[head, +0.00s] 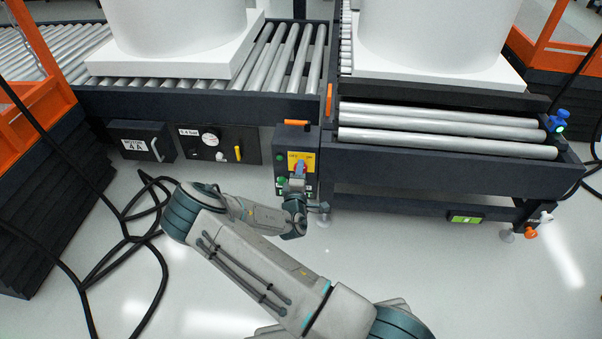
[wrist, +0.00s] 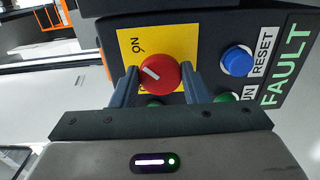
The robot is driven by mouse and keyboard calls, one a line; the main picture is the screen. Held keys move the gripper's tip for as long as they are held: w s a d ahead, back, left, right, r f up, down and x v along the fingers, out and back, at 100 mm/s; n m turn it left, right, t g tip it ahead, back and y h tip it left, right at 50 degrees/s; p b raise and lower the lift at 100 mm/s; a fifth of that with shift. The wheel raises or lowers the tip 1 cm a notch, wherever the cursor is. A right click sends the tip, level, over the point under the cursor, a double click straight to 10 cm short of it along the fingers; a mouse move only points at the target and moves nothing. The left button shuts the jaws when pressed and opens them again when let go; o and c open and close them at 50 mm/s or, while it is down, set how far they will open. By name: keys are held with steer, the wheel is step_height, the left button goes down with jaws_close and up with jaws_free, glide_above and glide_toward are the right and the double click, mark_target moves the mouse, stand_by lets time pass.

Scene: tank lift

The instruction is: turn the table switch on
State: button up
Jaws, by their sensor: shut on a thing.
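The table switch is a red rotary knob (wrist: 158,74) with a white mark line, on a yellow plate (wrist: 128,42) lettered ON. The other label is mostly hidden. The mark line is slanted; I cannot tell exactly which label it points to. My gripper (wrist: 160,72) has one finger on each side of the knob and is shut on it. In the head view, the yellow plate (head: 309,157) is on a dark control box under the conveyor, with my gripper (head: 299,171) in front, mostly covering the knob.
A blue RESET button (wrist: 236,60) and green buttons sit close to the knob, beside a FAULT label. A panel with a gauge (head: 210,138) is left of the box. White tanks (head: 175,22) stand on roller conveyors. Black cables (head: 125,225) lie on the floor at left.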

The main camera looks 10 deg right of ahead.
stand_by(0.5)
steer(key=o, duration=1)
steer(key=p+v, duration=0.3)
steer(key=v, duration=1)
steer(key=shift+s+a+p, duration=0.15)
steer(key=shift+s+p, duration=0.15)
steer(key=shift+s, duration=0.05)
